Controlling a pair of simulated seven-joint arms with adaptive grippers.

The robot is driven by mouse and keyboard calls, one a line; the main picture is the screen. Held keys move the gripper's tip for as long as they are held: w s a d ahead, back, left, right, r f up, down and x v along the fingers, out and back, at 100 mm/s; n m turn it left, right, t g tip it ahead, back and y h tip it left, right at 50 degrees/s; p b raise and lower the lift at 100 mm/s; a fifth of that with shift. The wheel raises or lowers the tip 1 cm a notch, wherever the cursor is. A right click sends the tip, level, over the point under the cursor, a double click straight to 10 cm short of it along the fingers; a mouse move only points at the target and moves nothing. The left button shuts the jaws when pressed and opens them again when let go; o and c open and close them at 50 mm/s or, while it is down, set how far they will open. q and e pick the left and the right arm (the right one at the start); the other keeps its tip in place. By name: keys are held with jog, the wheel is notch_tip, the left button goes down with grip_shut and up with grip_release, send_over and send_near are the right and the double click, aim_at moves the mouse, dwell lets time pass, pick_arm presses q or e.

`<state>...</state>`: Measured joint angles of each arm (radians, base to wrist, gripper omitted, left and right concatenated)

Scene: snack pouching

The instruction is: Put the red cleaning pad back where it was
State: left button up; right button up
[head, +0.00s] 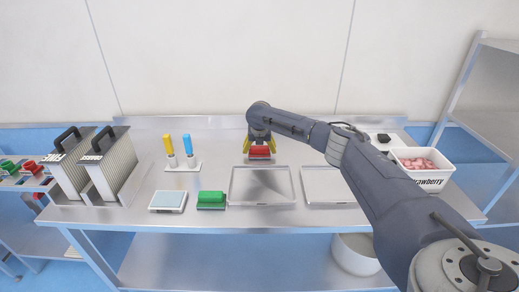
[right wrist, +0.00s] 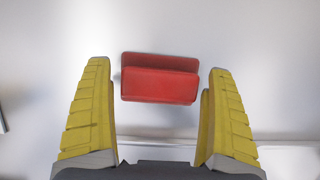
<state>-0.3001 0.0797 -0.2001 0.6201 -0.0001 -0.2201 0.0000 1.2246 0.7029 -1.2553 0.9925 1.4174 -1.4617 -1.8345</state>
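The red cleaning pad (head: 260,153) is on the steel table just behind the left metal tray. In the right wrist view the red pad (right wrist: 160,82) lies between and slightly beyond my yellow fingertips. My right gripper (head: 259,142) is directly over the pad, pointing down. Its fingers (right wrist: 159,68) are spread wide, with a gap on both sides of the pad, so it is open and holds nothing. My left gripper is not in view.
A green pad (head: 211,201) and a pale blue-topped block (head: 168,201) sit left of the left tray (head: 232,187). Yellow and blue handled tools stand in a white holder (head: 183,167). A strawberry bin (head: 430,182) is at right. Two ribbed cases (head: 112,170) stand at left.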

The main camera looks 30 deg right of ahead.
jog(key=shift+o, duration=0.7)
jog(key=shift+r, duration=0.1)
jog(key=shift+r, duration=0.15)
jog(key=v, duration=1.1)
jog(key=shift+r, duration=0.35)
jog(key=shift+s+a, duration=0.1)
jog(key=shift+a, duration=0.1)
